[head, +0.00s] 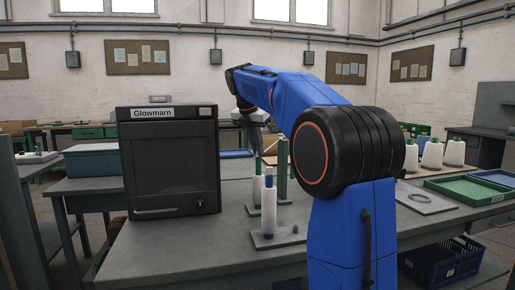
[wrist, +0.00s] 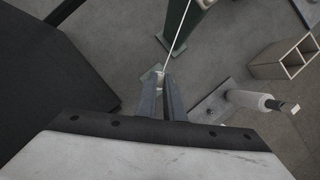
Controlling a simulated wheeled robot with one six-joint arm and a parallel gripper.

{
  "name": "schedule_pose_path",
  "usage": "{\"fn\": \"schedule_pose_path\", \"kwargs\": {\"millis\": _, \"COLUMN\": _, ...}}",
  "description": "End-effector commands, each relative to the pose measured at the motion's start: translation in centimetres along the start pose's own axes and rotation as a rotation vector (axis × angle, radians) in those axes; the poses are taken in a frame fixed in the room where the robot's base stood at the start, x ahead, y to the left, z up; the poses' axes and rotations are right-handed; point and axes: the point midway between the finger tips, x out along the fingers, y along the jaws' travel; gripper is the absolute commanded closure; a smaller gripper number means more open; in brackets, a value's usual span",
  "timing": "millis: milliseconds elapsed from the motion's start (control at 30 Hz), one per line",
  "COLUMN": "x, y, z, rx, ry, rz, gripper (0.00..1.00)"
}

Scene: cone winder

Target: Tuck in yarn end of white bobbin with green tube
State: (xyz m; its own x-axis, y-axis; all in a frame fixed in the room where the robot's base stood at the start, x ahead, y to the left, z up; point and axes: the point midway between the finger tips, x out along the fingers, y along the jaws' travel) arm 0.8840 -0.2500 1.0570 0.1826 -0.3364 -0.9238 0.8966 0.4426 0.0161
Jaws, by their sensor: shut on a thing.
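The white bobbin with green tube (head: 256,190) stands upright on the bench, its green tube top (head: 258,166) showing just below my gripper (head: 257,153). In the wrist view my gripper's fingers (wrist: 161,82) are close together, shut on a thin white yarn end (wrist: 175,45). The yarn runs taut from the fingertips toward a dark green post (wrist: 182,22). This post (head: 283,168) also shows in the head view. In the wrist view the bobbin itself cannot be made out clearly; the fingers hide what lies beneath.
A white bobbin with blue tube (head: 269,207) stands on a grey base close in front, and also shows in the wrist view (wrist: 248,99). The dark Glowmarn cabinet (head: 170,165) is at left. A divided box (wrist: 284,60) is at right. White cones (head: 432,153) stand farther right.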

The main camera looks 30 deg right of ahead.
Motion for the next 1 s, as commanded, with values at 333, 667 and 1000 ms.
{"fn": "schedule_pose_path", "kwargs": {"millis": 333, "x": 0.14, "y": 0.0, "z": -0.05, "rx": 0.0, "ry": 0.0, "rz": 0.0, "gripper": 1.0}}
{"fn": "schedule_pose_path", "kwargs": {"millis": 667, "x": 0.14, "y": 0.0, "z": -0.05, "rx": 0.0, "ry": 0.0, "rz": 0.0, "gripper": 0.7}}
{"fn": "schedule_pose_path", "kwargs": {"millis": 1000, "x": 0.13, "y": 0.0, "z": -0.05, "rx": 0.0, "ry": 0.0, "rz": 0.0, "gripper": 0.51}}
